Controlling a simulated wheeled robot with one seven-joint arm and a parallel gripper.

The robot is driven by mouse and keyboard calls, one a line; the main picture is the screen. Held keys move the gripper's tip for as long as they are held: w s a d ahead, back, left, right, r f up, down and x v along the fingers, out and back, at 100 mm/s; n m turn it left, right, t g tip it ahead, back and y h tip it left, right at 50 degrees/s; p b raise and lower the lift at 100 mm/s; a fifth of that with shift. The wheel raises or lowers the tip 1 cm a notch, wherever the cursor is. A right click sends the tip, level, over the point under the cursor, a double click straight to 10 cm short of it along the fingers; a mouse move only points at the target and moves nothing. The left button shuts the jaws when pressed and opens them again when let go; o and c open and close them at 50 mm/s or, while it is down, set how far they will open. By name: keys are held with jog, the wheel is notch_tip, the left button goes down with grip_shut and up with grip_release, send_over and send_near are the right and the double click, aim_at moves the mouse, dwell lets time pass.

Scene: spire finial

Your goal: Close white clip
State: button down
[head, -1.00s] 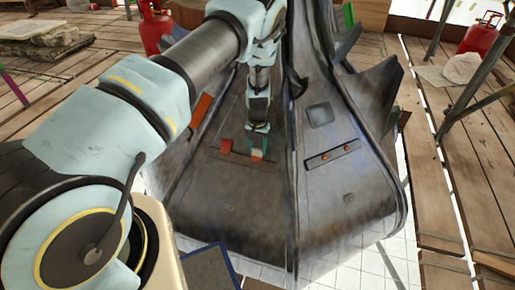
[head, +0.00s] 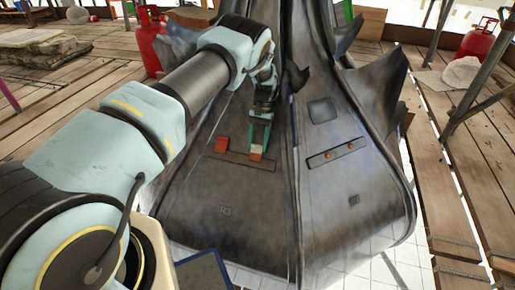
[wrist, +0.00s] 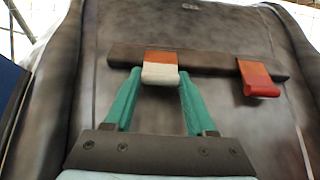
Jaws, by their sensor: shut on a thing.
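The white clip (wrist: 160,72) is on a dark bar on the sloping metal panel. In the wrist view it has an orange upper part and a white flap below it. My gripper (wrist: 161,76) has its teal fingers on either side of the clip, shut on it. In the head view the white clip (head: 256,155) shows just under my fingers (head: 260,146), on the panel marked R3. I cannot tell how far the flap is closed.
A red clip (wrist: 258,80) sits on the same bar (wrist: 210,67), beside the white one. The neighbouring panel carries another bar (head: 337,153) with small orange clips. A dark curved fin (head: 298,78) juts out close to my wrist. Red gas cylinders stand behind.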

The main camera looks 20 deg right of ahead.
jog(key=shift+c, duration=1.1)
grip_release()
jog(key=p+v, duration=0.1)
jog(key=v, duration=1)
